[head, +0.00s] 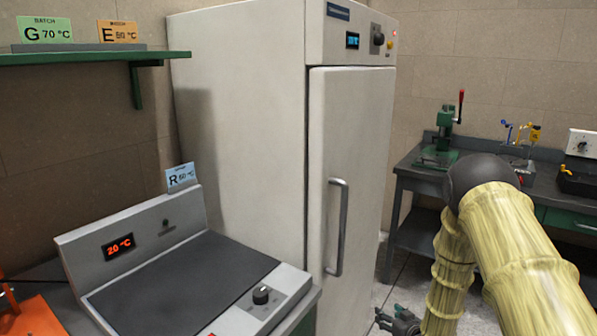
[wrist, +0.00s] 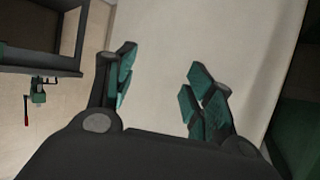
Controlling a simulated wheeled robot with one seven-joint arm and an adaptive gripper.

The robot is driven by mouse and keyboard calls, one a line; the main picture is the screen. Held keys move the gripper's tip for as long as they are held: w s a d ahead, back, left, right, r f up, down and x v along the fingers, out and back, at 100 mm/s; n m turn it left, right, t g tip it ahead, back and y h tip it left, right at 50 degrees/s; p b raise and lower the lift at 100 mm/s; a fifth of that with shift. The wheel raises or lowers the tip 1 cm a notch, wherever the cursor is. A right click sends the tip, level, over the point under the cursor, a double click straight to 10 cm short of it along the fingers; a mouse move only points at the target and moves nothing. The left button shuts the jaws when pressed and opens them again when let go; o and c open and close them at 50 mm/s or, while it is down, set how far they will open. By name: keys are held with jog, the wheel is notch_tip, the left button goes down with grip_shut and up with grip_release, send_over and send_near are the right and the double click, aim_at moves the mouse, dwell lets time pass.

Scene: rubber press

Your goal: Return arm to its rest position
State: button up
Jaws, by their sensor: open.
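My arm, in a yellowish ribbed cover with a dark elbow, fills the right side of the head view. My gripper (wrist: 155,85) shows in the wrist view with its two dark, green-padded fingers spread apart and nothing between them. In the head view a small part of the gripper (head: 398,322) shows low at the bottom edge, below and to the right of the cabinet door. The gripper touches nothing that I can see. A pale surface lies behind the fingers in the wrist view.
A tall white cabinet (head: 240,120) with its door shut stands in the middle. A hot plate (head: 180,285) reading 20 °C is at front left, under a green shelf (head: 90,58) with batch cards. A workbench (head: 420,180) with a green press (head: 440,145) stands at right.

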jog(key=s+a+f+m+g+h, duration=0.1)
jog(key=s+f+g, duration=0.1)
jog(key=s+f, duration=0.5)
jog(key=s+a+f+g, duration=0.2)
jog(key=s, duration=0.8)
jog(key=s+a+f+m+g+h, duration=0.1)
jog(key=s+f+g, duration=0.1)
jog(key=s+f, duration=0.5)
jog(key=s+a+r+g+h, duration=0.1)
jog(key=s+g, duration=0.5)
jog(key=s, duration=2.2)
jog(key=shift+s+a+r+m+g, duration=0.2)
jog(key=shift+a+r+m+g, duration=0.15)
jog(key=shift+a, duration=0.5)
